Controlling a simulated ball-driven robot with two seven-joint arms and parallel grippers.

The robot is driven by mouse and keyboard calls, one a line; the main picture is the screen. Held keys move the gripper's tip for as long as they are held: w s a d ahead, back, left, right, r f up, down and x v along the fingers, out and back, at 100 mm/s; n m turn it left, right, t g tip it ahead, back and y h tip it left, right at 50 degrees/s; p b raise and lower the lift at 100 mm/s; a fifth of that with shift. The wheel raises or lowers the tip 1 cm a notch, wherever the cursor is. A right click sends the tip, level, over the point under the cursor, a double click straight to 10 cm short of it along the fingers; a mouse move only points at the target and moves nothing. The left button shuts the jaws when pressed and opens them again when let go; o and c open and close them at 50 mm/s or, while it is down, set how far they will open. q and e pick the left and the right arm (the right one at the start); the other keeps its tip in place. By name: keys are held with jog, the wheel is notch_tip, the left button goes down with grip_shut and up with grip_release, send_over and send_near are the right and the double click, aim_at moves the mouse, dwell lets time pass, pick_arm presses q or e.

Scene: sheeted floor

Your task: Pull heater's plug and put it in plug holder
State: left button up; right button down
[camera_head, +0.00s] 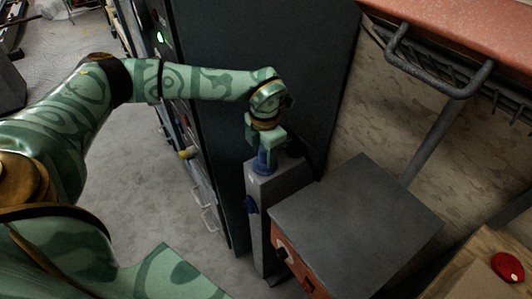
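My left gripper (264,152) points down at the top of a narrow grey post (276,186). A blue plug-like piece (263,162) shows between its fingers, at or just above the post's top. The picture is too small to tell whether the fingers press on it. A box with a dark grey top (355,218) and an orange-red front (296,266), probably the heater, stands right of the post. No cable is clear. My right gripper is not in view.
A tall dark cabinet (255,60) stands close behind the gripper, with handles and lights on its left face. A red-topped bench (470,30) with a metal handle is at upper right. A red button (508,267) is at lower right. Floor (150,170) is clear left of the cabinet.

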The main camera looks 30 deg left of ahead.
pick_arm(q)
jog(key=o, duration=0.4)
jog(key=shift+c, duration=0.2)
jog(key=c, duration=0.4)
jog(key=shift+r, duration=0.1)
jog(key=shift+c, duration=0.2)
jog(key=shift+r, duration=0.1)
jog(key=shift+r+p, duration=2.3)
jog(key=shift+r, duration=0.05)
notch_tip(320, 180, up, 4)
jog(key=p, duration=0.4)
